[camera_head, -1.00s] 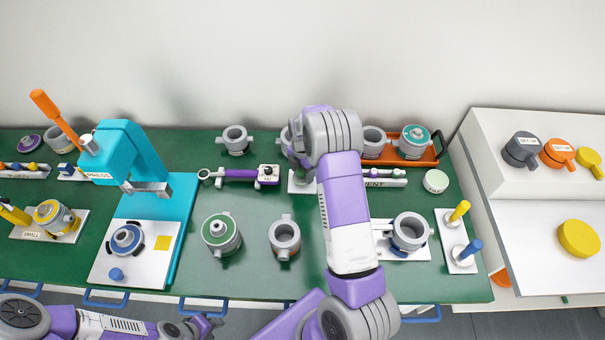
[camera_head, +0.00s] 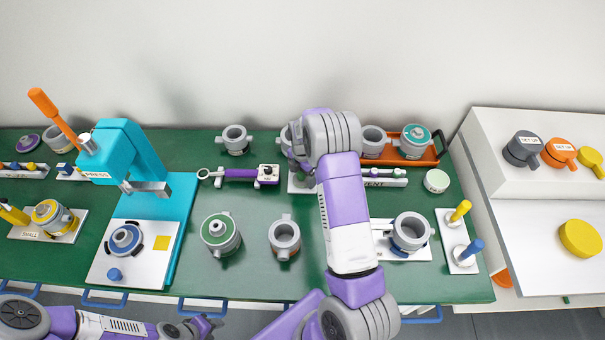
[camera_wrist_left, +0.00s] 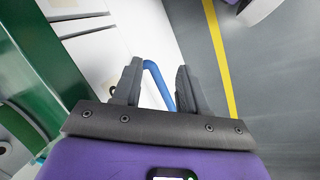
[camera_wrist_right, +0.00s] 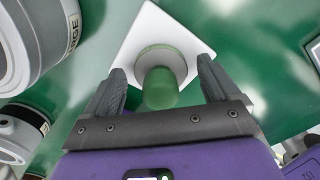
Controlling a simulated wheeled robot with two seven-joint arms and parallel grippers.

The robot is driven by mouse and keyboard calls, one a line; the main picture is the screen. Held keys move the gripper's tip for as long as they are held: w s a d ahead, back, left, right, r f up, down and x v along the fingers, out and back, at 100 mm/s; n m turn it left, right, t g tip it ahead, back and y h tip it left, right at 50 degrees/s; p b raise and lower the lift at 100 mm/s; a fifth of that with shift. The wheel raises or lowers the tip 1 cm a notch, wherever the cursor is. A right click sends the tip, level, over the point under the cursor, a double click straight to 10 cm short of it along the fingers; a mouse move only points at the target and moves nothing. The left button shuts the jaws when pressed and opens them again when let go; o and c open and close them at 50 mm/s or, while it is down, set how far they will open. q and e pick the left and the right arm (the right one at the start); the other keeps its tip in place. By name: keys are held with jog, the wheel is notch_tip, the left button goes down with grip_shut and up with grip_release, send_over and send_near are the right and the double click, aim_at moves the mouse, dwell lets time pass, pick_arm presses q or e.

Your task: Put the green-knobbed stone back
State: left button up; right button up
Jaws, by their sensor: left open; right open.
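The green-knobbed stone (camera_wrist_right: 160,88) stands on a white square plate (camera_wrist_right: 190,48) in the right wrist view, its green knob between the open fingers of my right gripper (camera_wrist_right: 160,66). Finger contact cannot be told. In the head view my right arm hides the stone and the fingertips; part of the white plate (camera_head: 297,184) shows beside the arm. My left gripper (camera_wrist_left: 160,67) is open and empty, out past the table's front edge, with a blue handle and the floor beyond it. It also shows low in the head view (camera_head: 208,324).
A green-lidded pot (camera_head: 220,234) and an open grey pot (camera_head: 284,237) stand front centre. The turquoise press (camera_head: 135,165) is at left. A purple-handled tool (camera_head: 238,174) lies left of my right arm. An orange tray (camera_head: 392,155) with pots is behind. Pegs (camera_head: 459,212) stand at right.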

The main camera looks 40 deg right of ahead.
jog(key=shift+r+p, duration=0.35)
jog(key=shift+p, duration=0.05)
jog(key=r, duration=0.7)
jog(key=shift+d, duration=0.3)
